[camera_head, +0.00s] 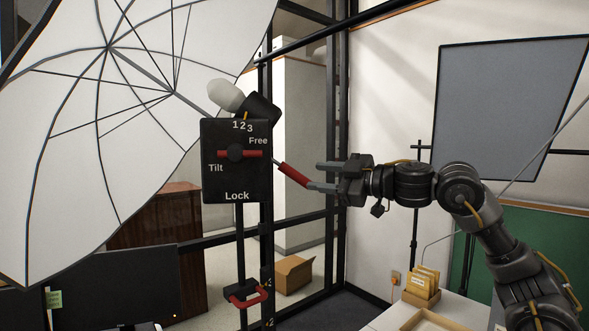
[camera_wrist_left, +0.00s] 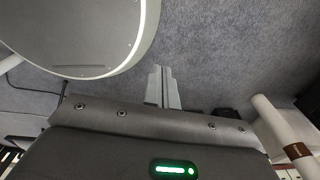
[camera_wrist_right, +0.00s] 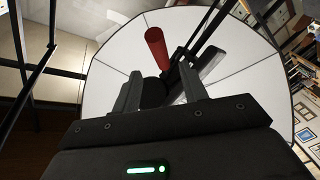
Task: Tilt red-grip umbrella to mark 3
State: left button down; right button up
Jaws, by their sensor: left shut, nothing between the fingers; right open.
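The white umbrella (camera_head: 70,130) fills the left of the head view and stands tilted on a stand. A black panel (camera_head: 222,182) reads 1 2 3, Free, Tilt and Lock; its red-barred knob (camera_head: 238,153) lies about level. A red grip (camera_head: 293,174) on a thin rod slants down to the right from behind the panel. My right gripper (camera_head: 320,176) is open just right of the grip's lower end. In the right wrist view the red grip (camera_wrist_right: 156,48) shows ahead, between the finger lines; contact is unclear. My left gripper (camera_wrist_left: 161,70) is shut and empty above grey carpet.
A red clamp handle (camera_head: 250,297) sits low on the stand. An open cardboard box (camera_head: 294,275) lies on the floor behind. A table at lower right bears a file box (camera_head: 424,291). A dark monitor (camera_head: 115,285) stands at lower left. Black metal posts rise behind the panel.

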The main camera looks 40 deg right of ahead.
aim_at(299, 174)
jog(key=p+x, duration=0.2)
jog(key=x, duration=0.5)
jog(key=shift+w+p, duration=0.1)
jog(key=shift+p, duration=0.3)
jog(key=shift+w+f, duration=0.15)
jog(key=shift+w, duration=0.1)
pick_arm(q)
jog(key=r, duration=0.2)
jog(key=w+r, duration=0.1)
jog(key=shift+w+r, duration=0.2)
jog(key=shift+r, duration=0.15)
pick_arm(e)
grip_shut()
